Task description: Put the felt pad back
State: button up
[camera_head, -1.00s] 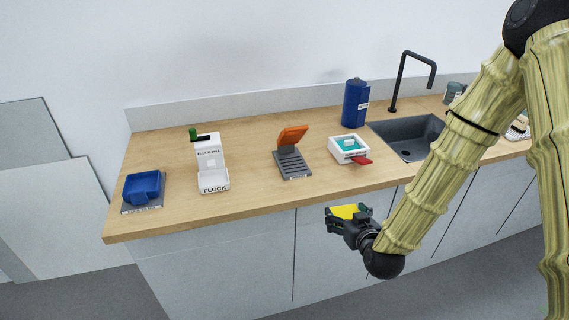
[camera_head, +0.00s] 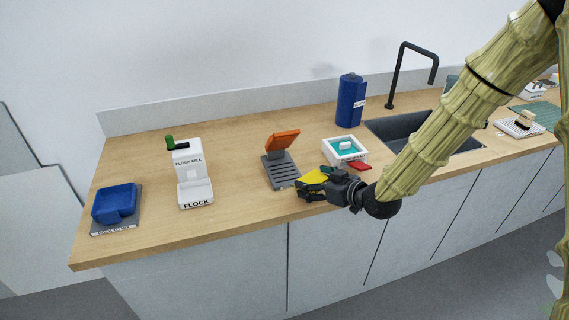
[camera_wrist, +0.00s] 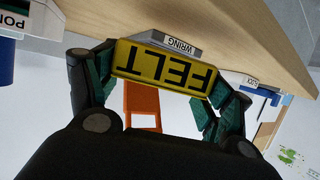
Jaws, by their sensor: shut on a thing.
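The felt pad (camera_head: 312,177) is a yellow block; its side reads FELT in the wrist view (camera_wrist: 165,66). My gripper (camera_head: 307,187) is shut on it, with a finger at each end of the pad in the wrist view. It holds the pad near the counter's front edge, just in front of the grey ribbed board (camera_head: 282,171) with the raised orange flap (camera_head: 282,141). A WRING label (camera_wrist: 181,44) shows just beyond the pad in the wrist view. Whether the pad touches the counter I cannot tell.
A white tray with teal inside (camera_head: 345,143) and a red tab (camera_head: 360,166) stand close right of the pad. Left are the white FLOCK mill (camera_head: 189,160) and a blue tray (camera_head: 114,202). Behind are a blue canister (camera_head: 350,103) and the sink (camera_head: 395,128).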

jog(key=p, duration=0.2)
send_over(285, 173)
jog(key=s+d, duration=0.2)
jog(key=shift+a, duration=0.1)
jog(key=p+x, duration=0.1)
jog(key=x, duration=0.1)
jog(key=shift+w+a+p, duration=0.3)
jog(key=shift+d+f, duration=0.1)
jog(key=shift+f, duration=0.35)
jog(key=shift+f, duration=0.15)
jog(key=o, duration=1.1)
jog(key=shift+c, duration=0.2)
